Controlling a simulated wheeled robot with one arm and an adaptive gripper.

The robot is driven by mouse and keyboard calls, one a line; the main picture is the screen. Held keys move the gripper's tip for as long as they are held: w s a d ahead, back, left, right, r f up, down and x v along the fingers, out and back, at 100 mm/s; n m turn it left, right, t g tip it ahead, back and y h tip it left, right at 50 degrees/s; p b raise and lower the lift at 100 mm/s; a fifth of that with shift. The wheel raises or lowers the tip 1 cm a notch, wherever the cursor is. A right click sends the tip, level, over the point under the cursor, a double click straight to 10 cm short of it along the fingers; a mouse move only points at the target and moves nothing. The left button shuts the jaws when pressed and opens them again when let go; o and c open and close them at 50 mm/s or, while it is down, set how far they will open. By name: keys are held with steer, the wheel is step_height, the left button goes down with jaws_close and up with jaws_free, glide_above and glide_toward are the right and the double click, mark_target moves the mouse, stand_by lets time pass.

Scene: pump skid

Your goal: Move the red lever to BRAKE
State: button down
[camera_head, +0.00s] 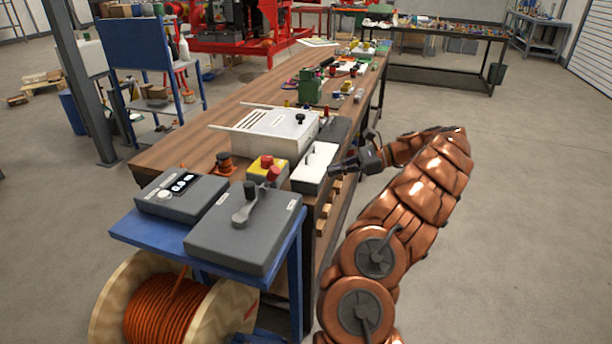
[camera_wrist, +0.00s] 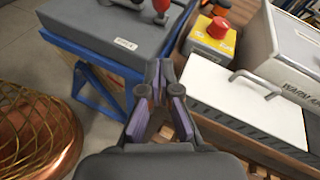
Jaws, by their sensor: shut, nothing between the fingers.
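The red lever (camera_head: 273,174) is a grey arm with a red knob on a grey box (camera_head: 228,246). Its arm slants up and to the right in the head view. Small pale labels on the box are too small to read. In the wrist view the red knob (camera_wrist: 161,5) is cut by the top edge, and the grey box (camera_wrist: 95,28) fills the upper left. My gripper (camera_head: 335,169) is shut and empty, right of the lever and apart from it, by the white plate. Its fingers (camera_wrist: 160,70) point toward the gap between box and plate.
A yellow box with a red button (camera_head: 266,164) stands just behind the lever. A white plate with a handle (camera_head: 314,166) lies to its right. A grey box with a display (camera_head: 181,190) is on the left. A cable reel (camera_head: 172,305) stands below the blue stand (camera_head: 142,239).

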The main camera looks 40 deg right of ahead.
glide_toward(269, 180)
step_height(269, 180, down, 4)
steer(key=w+d, duration=0.1)
steer(key=w, duration=0.1)
steer(key=shift+w+a+r+p, duration=0.25)
steer(key=shift+a+r+p, duration=0.35)
steer(key=shift+a, duration=0.2)
steer(key=shift+w+a+r, duration=0.25)
steer(key=shift+w+a, duration=0.15)
steer(key=shift+a, duration=0.25)
